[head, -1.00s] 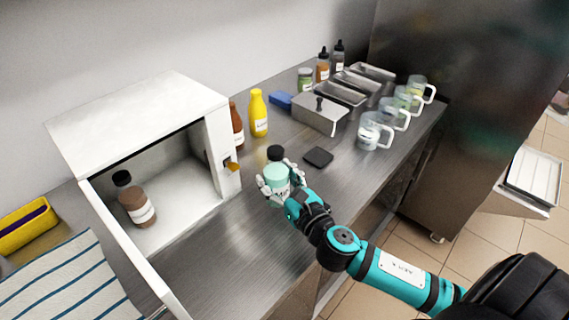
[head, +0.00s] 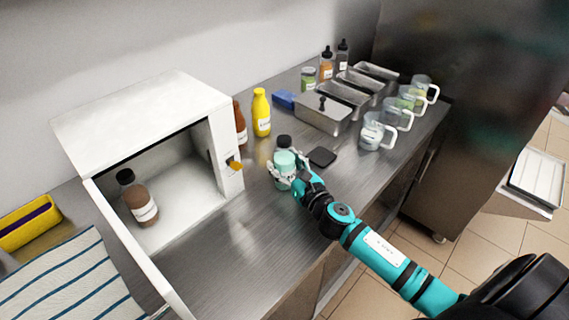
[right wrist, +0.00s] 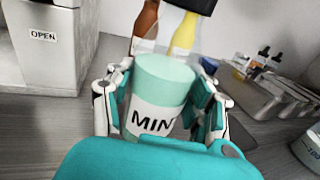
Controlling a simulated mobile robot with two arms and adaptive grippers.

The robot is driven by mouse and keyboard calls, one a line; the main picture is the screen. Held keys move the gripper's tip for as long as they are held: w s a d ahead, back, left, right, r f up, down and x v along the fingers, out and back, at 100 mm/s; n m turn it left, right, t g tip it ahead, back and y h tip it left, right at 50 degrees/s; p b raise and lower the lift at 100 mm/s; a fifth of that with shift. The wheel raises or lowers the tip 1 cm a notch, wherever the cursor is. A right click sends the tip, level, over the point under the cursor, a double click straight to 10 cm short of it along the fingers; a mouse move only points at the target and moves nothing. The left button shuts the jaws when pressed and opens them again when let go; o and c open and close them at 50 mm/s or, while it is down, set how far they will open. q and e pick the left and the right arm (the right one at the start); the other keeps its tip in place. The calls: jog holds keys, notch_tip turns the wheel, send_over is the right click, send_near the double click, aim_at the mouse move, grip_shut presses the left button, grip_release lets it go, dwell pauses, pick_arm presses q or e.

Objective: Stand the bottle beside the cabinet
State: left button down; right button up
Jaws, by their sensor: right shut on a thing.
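The bottle is mint green with a black cap and a white label. In the head view the bottle (head: 284,158) is upright on or just above the steel counter, to the right of the white cabinet (head: 150,112). My right gripper (head: 284,172) is shut around its body. In the right wrist view the bottle (right wrist: 160,95) is between both fingers, with its label reading "MIN". The cabinet front with an "OPEN" label (right wrist: 43,35) shows at the left there. The cabinet door is open, and a brown bottle (head: 140,200) stands inside. My left gripper is not in view.
A yellow bottle (head: 261,112) and a red-brown bottle (head: 240,125) stand behind, close to the cabinet. A dark square pad (head: 322,157) lies right of the held bottle. Steel bins (head: 322,114) and clear jugs (head: 376,132) stand farther right. The counter in front of the cabinet is bare.

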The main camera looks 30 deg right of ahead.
jog(key=shift+f, duration=0.15)
jog(key=o, duration=1.4)
jog(key=shift+r, duration=0.2)
jog(key=shift+s+f, duration=0.15)
jog(key=shift+s, duration=0.2)
jog(key=s+b, duration=0.1)
jog(key=s, duration=0.6)
jog(key=s+b, duration=0.1)
jog(key=s, duration=0.2)
jog(key=shift+s+d+b, duration=0.2)
jog(key=shift+d+b, duration=0.1)
jog(key=shift+d, duration=0.1)
jog(key=shift+s, duration=0.5)
